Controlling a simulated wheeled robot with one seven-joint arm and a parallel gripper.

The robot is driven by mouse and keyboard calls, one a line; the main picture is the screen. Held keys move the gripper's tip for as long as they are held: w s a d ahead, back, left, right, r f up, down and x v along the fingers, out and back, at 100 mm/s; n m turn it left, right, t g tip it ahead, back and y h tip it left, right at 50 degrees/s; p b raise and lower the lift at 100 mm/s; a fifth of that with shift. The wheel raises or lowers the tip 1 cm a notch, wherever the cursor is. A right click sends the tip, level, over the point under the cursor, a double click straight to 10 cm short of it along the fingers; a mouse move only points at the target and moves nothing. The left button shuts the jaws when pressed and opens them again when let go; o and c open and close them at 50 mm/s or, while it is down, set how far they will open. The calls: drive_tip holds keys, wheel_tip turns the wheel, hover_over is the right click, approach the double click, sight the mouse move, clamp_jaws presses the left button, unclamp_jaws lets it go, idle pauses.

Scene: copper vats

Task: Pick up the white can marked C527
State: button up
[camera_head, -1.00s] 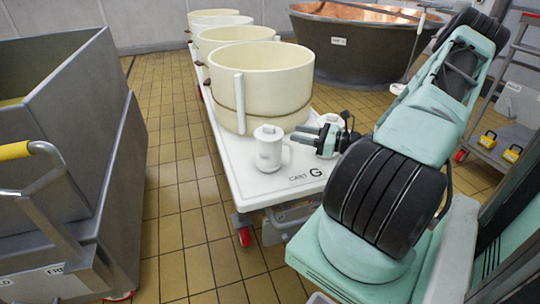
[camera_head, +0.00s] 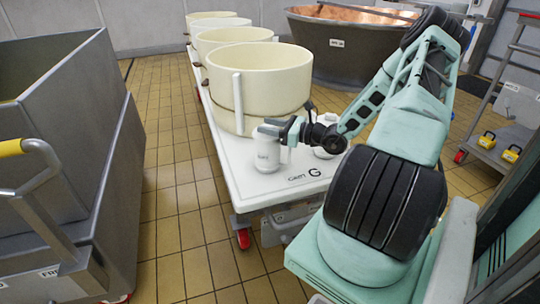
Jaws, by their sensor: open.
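A white can (camera_head: 266,152) with a handle stands upright on the front end of the white cart top marked G (camera_head: 245,183). It has a small mark on its front that I cannot read. Another white object (camera_head: 325,152) on the cart is partly hidden behind my wrist.
Several large cream tubs (camera_head: 272,85) stand in a row on the cart behind the can. A copper-lined vat (camera_head: 345,50) stands at the back. A grey metal bin (camera_head: 65,120) is on the left. Tiled floor (camera_head: 175,190) lies free between bin and cart.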

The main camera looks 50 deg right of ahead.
clamp_jaws()
